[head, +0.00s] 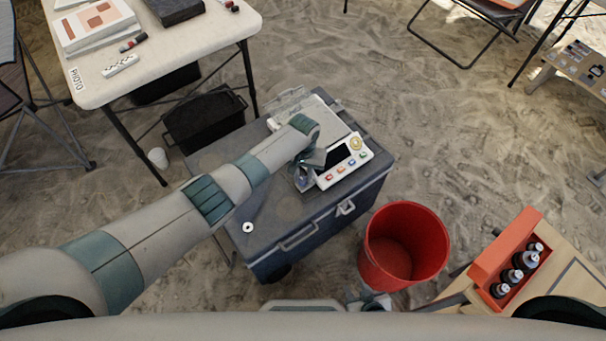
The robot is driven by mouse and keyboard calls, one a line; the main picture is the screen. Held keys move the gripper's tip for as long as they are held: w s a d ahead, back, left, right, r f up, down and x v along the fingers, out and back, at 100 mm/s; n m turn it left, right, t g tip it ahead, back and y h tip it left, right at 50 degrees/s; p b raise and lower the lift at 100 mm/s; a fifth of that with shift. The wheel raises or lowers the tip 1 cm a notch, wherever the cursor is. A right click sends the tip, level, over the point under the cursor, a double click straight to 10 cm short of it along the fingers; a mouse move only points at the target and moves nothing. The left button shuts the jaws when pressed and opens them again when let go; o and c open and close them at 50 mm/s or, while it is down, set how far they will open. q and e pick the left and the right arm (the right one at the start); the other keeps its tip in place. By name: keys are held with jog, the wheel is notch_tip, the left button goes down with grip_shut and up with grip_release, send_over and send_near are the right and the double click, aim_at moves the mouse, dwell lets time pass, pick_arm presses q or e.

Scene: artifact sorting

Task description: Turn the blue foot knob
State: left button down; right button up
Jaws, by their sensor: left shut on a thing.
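A white device (344,163) with a dark screen, a row of small coloured buttons and a round yellowish dial sits on the dark blue-grey case (270,215). At its near left corner is a small bluish, partly clear piece that looks like the blue foot knob (303,182). My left gripper (306,174) is at that corner, shut on this knob; its fingers hide much of it. My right gripper (374,301) shows only in part at the bottom edge, beside the red bucket, and its jaws cannot be made out.
A red bucket (406,243) stands right of the case. An orange crate (500,262) with several dark bottles is on a wooden table at the lower right. A small white ring (248,227) lies on the case. A white table (150,45) stands at the upper left.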

pick_arm(q)
jog(key=shift+m, duration=1.1)
jog(key=c, duration=1.5)
grip_release()
jog(key=shift+r, duration=0.1)
